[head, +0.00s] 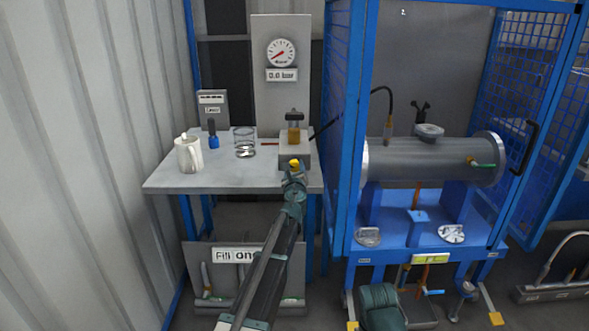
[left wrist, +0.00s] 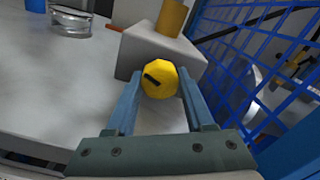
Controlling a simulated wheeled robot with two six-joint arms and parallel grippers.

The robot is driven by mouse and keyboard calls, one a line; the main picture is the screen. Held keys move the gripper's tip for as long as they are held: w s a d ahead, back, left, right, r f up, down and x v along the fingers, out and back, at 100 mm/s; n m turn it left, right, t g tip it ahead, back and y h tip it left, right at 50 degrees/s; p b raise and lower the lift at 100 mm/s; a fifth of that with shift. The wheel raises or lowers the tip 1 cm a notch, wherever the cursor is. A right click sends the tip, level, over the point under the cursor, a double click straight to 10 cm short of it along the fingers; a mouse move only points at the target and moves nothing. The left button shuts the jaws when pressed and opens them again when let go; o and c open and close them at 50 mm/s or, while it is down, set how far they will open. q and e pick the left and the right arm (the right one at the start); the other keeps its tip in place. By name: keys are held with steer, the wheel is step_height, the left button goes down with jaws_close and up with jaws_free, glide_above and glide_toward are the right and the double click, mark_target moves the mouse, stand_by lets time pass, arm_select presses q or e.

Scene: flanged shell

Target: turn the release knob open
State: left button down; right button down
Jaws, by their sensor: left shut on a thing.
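The yellow release knob (head: 294,163) sits on the front of a grey block (head: 301,150) at the right end of the table. In the left wrist view the knob (left wrist: 159,79) is faceted, with a short dark mark on its face. My left gripper (head: 293,172) reaches the knob from the front. In the left wrist view its two blue-grey fingers (left wrist: 159,88) stand on either side of the knob and are shut on it. A brass-coloured piece with a dark top (head: 293,131) stands on the block.
The table (head: 225,178) holds a white jug (head: 188,154), a blue-based item (head: 213,137) and a glass vessel (head: 244,140). A gauge panel (head: 281,100) reading 0.0 bar stands behind. A blue mesh cage (head: 338,130) with a grey cylinder (head: 425,160) stands close on the right.

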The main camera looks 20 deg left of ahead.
arm_select(q)
steer(key=shift+n, duration=1.9)
steer(key=shift+c, duration=1.4)
jaws_free()
